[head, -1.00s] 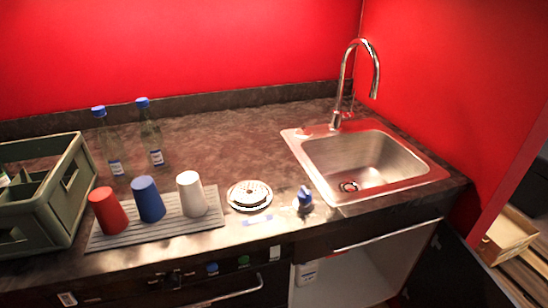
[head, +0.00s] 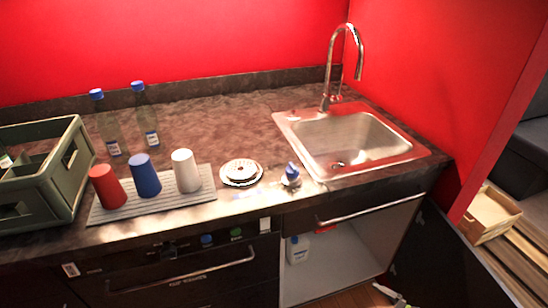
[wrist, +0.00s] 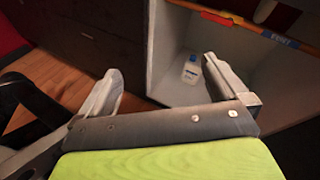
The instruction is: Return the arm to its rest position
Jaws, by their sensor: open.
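My gripper (wrist: 163,68) is open in the wrist view, its two pale fingers wide apart with nothing between them. Its green body fills the bottom of that view. The fingers point toward the open cabinet (wrist: 165,45) under the sink, where a white bottle (wrist: 191,69) stands farther off, apart from the fingers. In the head view, a small pale and green part at the bottom edge looks like my gripper (head: 391,294), low in front of the cabinet. The rest of my arm is not clearly visible there.
The cabinet's dark door (head: 440,255) stands open at the right. The counter holds a green crate (head: 60,190), bottles (head: 148,125), three cups on a grey mat (head: 212,185), a plate stack (head: 241,173) and a sink (head: 360,140). Wooden floor (wrist: 70,75) lies clear at the left.

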